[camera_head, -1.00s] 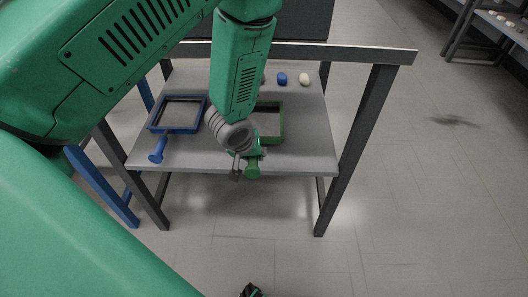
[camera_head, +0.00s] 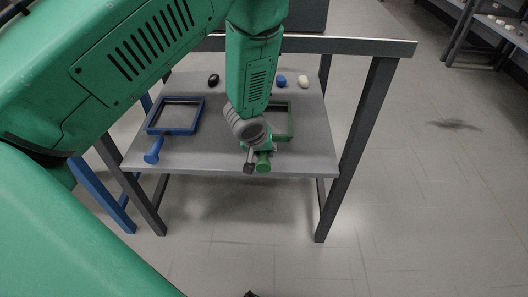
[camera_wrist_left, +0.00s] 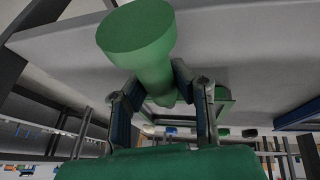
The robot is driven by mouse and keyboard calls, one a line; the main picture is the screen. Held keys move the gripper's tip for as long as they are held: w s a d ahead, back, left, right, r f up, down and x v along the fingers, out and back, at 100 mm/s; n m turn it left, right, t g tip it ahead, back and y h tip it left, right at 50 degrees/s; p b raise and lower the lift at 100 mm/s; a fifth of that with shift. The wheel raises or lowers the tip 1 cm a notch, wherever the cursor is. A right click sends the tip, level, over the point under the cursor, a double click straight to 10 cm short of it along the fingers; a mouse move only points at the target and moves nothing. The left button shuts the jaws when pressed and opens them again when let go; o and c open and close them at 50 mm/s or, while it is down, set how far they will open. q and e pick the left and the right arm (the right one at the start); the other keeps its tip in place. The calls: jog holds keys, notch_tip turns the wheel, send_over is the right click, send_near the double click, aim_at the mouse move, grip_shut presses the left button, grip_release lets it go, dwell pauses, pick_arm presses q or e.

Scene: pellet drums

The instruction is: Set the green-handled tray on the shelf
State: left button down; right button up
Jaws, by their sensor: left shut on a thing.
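The green-handled tray (camera_head: 290,120) is a square green frame at the right half of the grey shelf top (camera_head: 215,150). My arm hides its left part. Its round handle (camera_head: 263,165) points to the front edge and also shows large in the left wrist view (camera_wrist_left: 138,35). My left gripper (camera_head: 256,160) is shut on the handle, with a finger on either side of it in the left wrist view (camera_wrist_left: 163,98). I cannot tell whether the frame touches the surface or hangs just above it. My right gripper is not in view.
A blue tray (camera_head: 148,131) with a blue handle lies to the left on the same surface. A black piece (camera_head: 213,80), a blue piece (camera_head: 281,81) and a white piece (camera_head: 303,81) sit along the back. A dark rail (camera_head: 350,46) runs behind. Clear floor lies right.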

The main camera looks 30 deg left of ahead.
pick_arm(q)
jog(key=c, duration=1.4)
grip_release()
jog(key=shift+d, duration=0.15)
jog(key=shift+a+f, duration=0.1)
jog(key=shift+a, duration=0.15)
jog(key=shift+r, duration=0.2)
jog(key=a+p+v, duration=0.1)
jog(key=p+v, duration=0.3)
jog(key=v, duration=0.7)
jog(key=s+d+f+m+g, duration=0.1)
jog(key=s+f, duration=0.3)
jog(key=s, duration=0.4)
jog(key=s+d+f+m+g, duration=0.1)
jog(key=s+f+m+g, duration=0.1)
jog(key=s, duration=0.7)
jog(key=s+d+f+m+g, duration=0.1)
jog(key=s+d+f+m, duration=0.1)
jog(key=s+f+m, duration=0.2)
jog(key=s+f, duration=0.3)
jog(key=s, duration=0.1)
jog(key=shift+s+h, duration=0.3)
